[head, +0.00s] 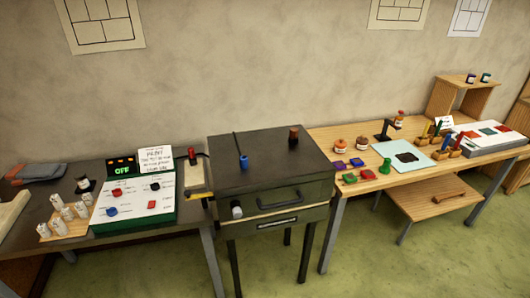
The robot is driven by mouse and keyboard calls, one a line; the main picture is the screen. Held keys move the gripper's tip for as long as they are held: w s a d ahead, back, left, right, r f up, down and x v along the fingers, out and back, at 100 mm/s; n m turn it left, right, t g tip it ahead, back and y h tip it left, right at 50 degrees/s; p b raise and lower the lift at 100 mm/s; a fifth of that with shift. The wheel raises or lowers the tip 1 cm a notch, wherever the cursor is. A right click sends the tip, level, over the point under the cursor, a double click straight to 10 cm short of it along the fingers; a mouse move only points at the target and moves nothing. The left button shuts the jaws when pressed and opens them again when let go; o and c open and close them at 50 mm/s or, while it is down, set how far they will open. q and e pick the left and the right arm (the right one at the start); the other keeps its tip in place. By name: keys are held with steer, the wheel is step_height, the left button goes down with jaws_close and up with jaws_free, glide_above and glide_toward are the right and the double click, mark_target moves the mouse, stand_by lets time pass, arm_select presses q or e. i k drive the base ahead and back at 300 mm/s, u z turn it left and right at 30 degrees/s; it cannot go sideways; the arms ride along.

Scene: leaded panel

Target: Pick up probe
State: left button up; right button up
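No object is labelled as a probe. A thin dark rod with a blue cylindrical end (243,161) is on top of the dark cabinet (268,158) in the middle; it looks most like a probe. A red-topped dark piece (192,157) stands by a pale plate at the cabinet's left edge, and I cannot tell what it is. Neither of my grippers is in view.
The cabinet has a knob and a drawer handle; a brown cylinder (294,134) stands on it. At left, a dark table holds a green-edged panel (136,207) and an "OFF" display (122,168). At right, a wooden table (338,132) holds colored blocks and jars.

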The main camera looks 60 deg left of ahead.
mark_target(191, 151)
steer(key=z, duration=0.65)
steer(key=k, duration=1.8)
steer(key=u, duration=1.6)
